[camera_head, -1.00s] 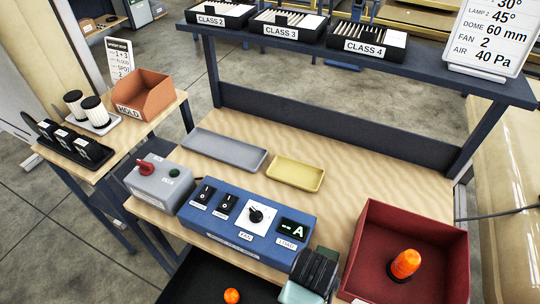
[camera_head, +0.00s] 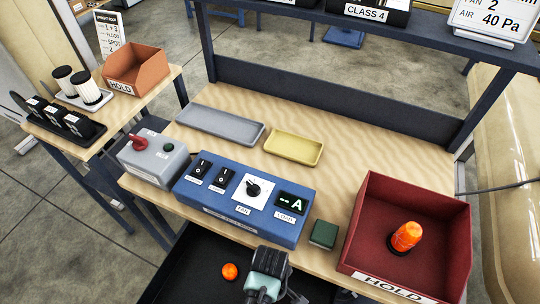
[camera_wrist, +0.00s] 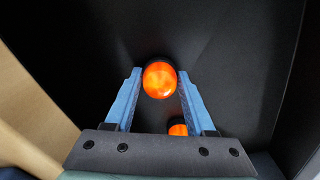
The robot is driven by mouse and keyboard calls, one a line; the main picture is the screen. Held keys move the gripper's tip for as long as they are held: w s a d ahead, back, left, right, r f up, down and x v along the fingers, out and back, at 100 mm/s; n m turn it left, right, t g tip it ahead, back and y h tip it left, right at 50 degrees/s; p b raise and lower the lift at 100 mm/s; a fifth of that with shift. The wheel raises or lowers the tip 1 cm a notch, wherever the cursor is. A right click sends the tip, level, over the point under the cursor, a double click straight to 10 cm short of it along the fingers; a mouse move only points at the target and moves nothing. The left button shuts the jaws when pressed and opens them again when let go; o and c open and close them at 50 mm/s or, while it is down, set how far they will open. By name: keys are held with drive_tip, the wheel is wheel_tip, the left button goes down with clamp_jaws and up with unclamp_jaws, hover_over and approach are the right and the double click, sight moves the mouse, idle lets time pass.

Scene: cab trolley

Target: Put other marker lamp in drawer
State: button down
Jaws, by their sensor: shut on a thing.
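My gripper (camera_head: 264,278) is over the open black drawer (camera_head: 188,262) at the bottom of the head view, its fingertips hidden there. In the wrist view my gripper (camera_wrist: 160,84) is shut on an orange marker lamp (camera_wrist: 160,80) held between the fingertips. The dark drawer inside (camera_wrist: 90,50) lies around and below it. Another orange lamp (camera_head: 230,271) lies in the drawer, left of my gripper. It also shows in the wrist view (camera_wrist: 178,128), partly hidden by my gripper. A further orange lamp (camera_head: 405,237) with a dark base stands in the red HOLD bin (camera_head: 455,230).
A blue switch panel (camera_head: 215,206) stands above the drawer along the bench front. A small green block (camera_head: 323,234) sits between panel and red bin. Grey (camera_head: 220,125) and yellow (camera_head: 293,148) trays lie empty behind. The bench behind the trays is clear.

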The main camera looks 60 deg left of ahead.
drive_tip(key=shift+f, duration=0.2)
drive_tip(key=shift+f, duration=0.2)
drive_tip(key=shift+c, duration=1.2)
unclamp_jaws()
drive_tip(key=shift+r, duration=0.2)
wheel_tip(320, 180, up, 12)
drive_tip(key=p, duration=0.1)
drive_tip(key=shift+s, duration=0.1)
